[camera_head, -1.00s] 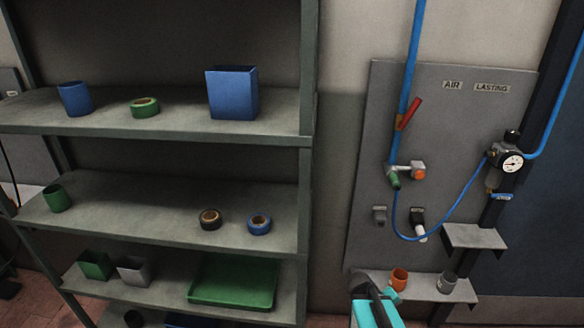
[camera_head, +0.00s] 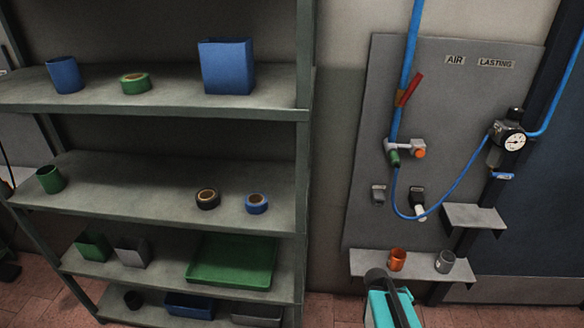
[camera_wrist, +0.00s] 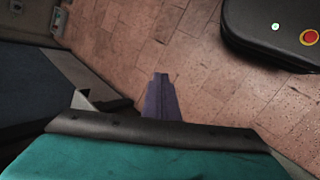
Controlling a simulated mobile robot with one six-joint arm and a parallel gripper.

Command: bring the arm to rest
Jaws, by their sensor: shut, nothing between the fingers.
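My arm (camera_head: 392,308) shows as a teal and dark link at the bottom edge of the head view, in front of the small shelf under the air panel. My gripper is not clearly visible there. In the wrist view my gripper (camera_wrist: 160,82) shows as narrow fingers held together, beyond a dark band and a teal link. It is empty and over the brick floor (camera_wrist: 205,95), touching nothing that I can see.
The air panel (camera_head: 440,120) carries a blue hose, valve and gauge (camera_head: 511,141). An orange cup (camera_head: 397,259) and a grey cup (camera_head: 444,262) stand on its low shelf. A shelving rack (camera_head: 150,210) with containers and tape rolls stands left. Floor is clear beneath my gripper.

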